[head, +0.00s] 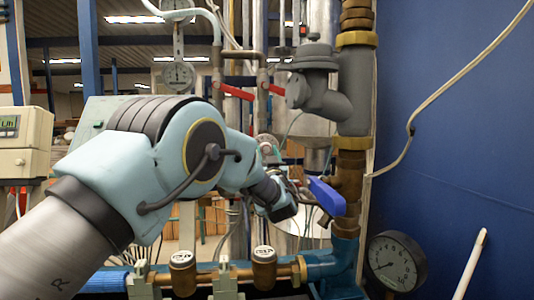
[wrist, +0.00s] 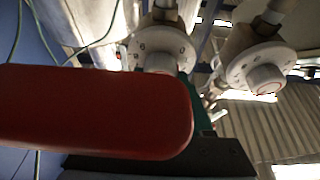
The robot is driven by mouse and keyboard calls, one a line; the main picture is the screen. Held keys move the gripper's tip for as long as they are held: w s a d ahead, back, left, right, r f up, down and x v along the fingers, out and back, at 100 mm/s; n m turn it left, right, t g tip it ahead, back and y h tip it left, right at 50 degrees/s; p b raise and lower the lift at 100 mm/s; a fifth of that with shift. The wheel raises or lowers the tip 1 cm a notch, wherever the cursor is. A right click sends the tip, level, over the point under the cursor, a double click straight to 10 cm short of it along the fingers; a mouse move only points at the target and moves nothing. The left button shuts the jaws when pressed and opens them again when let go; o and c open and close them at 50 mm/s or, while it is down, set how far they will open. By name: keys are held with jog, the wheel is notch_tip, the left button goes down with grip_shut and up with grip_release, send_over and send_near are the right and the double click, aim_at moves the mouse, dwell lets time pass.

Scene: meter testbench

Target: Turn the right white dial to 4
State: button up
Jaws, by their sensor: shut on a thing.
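Two white dials show in the wrist view: one at upper middle (wrist: 158,50), with marks on its rim and its lower part cut off by a red bar, and one at upper right (wrist: 264,78), with a round centre knob. The wrist picture looks upside down, so I cannot tell surely which is the right dial. My gripper (head: 290,205) is dark and stands near the blue lever in the head view. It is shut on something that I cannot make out. A dark plate, perhaps part of my gripper, crosses the bottom of the wrist view.
The red bar (wrist: 90,112) is very close to the wrist camera. The blue lever (head: 326,196) sits on the brass pipe (head: 350,165). Red levers (head: 237,92) are further back. A pressure gauge (head: 396,262) is at lower right, before a blue wall (head: 460,150).

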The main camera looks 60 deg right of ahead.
grip_shut()
jog(key=m+g+b, duration=0.1)
jog(key=m+b, duration=0.1)
jog(key=m+g+h+b, duration=0.1)
jog(key=m+b, duration=0.1)
jog(key=m, duration=0.1)
jog(key=shift+f, duration=0.2)
jog(key=m+g+b, duration=0.1)
jog(key=m, duration=0.2)
jog(key=m+g+b, duration=0.1)
jog(key=m+g, duration=0.1)
jog(key=m, duration=0.1)
jog(key=shift+w+a+r+m+g+h+b, duration=0.1)
jog(key=shift+m+g+h+b, duration=0.2)
jog(key=shift+h+b, duration=0.1)
jog(key=m+g, duration=0.1)
jog(key=m, duration=0.1)
jog(key=m+g+b, duration=0.1)
jog(key=m, duration=0.2)
jog(key=shift+r+y, duration=0.15)
jog(key=shift+y, duration=0.25)
jog(key=shift+r+m+g+y+b, duration=0.1)
jog(key=shift+m+g+y+b, duration=0.25)
jog(key=shift+m, duration=0.85)
jog(key=shift+m+g+y+b, duration=0.25)
jog(key=shift+m+y+b, duration=0.1)
jog(key=shift+m, duration=0.85)
